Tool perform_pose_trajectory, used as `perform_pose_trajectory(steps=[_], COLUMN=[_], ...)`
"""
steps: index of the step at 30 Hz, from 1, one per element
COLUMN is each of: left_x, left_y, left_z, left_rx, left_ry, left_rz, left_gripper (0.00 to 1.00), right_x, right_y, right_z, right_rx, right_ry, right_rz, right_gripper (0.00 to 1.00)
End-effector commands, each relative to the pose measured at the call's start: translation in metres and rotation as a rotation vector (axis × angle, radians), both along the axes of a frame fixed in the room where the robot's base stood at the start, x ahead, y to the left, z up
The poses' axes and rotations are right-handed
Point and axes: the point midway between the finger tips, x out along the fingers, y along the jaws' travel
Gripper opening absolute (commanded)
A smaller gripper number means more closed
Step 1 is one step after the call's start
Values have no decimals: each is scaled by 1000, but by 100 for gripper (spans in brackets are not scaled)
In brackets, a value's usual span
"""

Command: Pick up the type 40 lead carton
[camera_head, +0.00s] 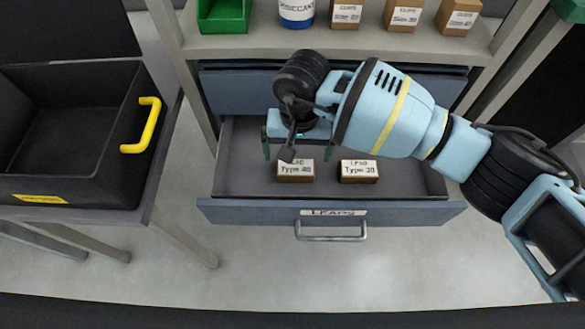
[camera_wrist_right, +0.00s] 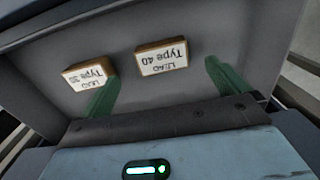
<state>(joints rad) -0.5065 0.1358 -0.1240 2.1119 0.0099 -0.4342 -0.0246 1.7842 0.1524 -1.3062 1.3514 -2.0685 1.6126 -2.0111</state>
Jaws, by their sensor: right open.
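The type 40 lead carton (camera_head: 295,171) is a small brown box with a white label, lying in the open drawer. It also shows in the right wrist view (camera_wrist_right: 161,57), upside down in the picture, ahead of the gap between the fingers. My left gripper is not in view.
A lead type 30 carton (camera_head: 359,171) lies right of the type 40 one. The open drawer (camera_head: 410,184) has walls around both. A shelf above holds a green bin (camera_head: 222,16), a white-and-blue tub (camera_head: 296,12) and clip cartons (camera_head: 401,15). A black crate (camera_head: 75,187) stands left.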

Motion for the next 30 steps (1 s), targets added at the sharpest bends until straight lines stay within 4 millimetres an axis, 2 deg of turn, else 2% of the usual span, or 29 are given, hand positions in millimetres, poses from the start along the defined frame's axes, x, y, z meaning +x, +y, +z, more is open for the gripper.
perform_pose_trajectory(steps=[8,15,23,30], left_x=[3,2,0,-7], left_y=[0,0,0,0], left_z=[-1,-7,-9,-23], left_rx=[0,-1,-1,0], left_ry=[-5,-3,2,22], left_rz=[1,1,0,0], left_gripper=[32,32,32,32], right_x=[5,4,4,-1], right_y=[-4,-3,-2,3], right_z=[-2,-25,-31,-63], right_rx=[-23,-21,-19,-19], right_ry=[-16,-13,-14,-9], right_rz=[13,11,11,12], right_gripper=[100,100,100,100])
